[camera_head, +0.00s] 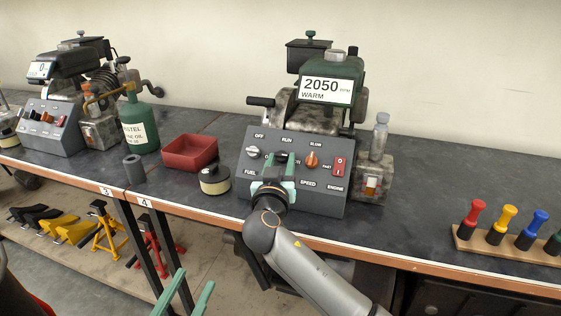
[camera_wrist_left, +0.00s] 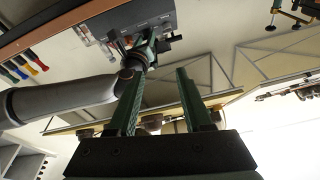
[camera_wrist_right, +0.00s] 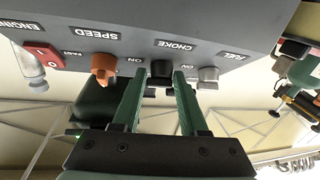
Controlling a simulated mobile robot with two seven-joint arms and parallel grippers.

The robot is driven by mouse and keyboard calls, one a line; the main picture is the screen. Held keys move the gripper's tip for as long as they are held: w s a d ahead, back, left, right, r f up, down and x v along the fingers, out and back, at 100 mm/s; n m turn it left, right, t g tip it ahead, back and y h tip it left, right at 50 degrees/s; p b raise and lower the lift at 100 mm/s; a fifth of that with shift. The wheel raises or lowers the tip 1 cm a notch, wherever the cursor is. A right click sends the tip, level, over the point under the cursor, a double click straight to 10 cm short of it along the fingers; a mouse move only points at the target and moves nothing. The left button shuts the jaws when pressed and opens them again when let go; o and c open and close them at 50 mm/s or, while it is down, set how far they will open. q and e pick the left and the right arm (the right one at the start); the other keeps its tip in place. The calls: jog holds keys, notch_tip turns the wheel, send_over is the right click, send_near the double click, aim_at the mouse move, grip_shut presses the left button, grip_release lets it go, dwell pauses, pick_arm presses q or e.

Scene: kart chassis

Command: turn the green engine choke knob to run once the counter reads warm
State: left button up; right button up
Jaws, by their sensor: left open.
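The green engine (camera_head: 345,75) stands at the back centre of the bench, and its counter (camera_head: 325,91) reads 2050 RPM WARM. Its grey control panel (camera_head: 300,199) is in front. The dark choke knob (camera_wrist_right: 161,69) shows under the CHOKE label in the right wrist view. My right gripper (camera_wrist_right: 161,77) is open, with its fingertips on either side of that knob. In the head view the gripper (camera_head: 274,172) hides most of the knob, so its setting is unclear. My left gripper (camera_head: 196,277) is open and empty, low in front of the bench; the left wrist view shows the spread fingers (camera_wrist_left: 164,72).
On the panel, the grey fuel knob (camera_head: 252,151), orange speed knob (camera_head: 312,158) and red engine switch (camera_head: 338,166) flank the choke. A black-and-cream round can (camera_head: 214,181) and red tray (camera_head: 190,152) stand left. Coloured-handled tools (camera_head: 506,218) stand right. The bench between is clear.

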jog(key=shift+a, duration=0.15)
grip_shut()
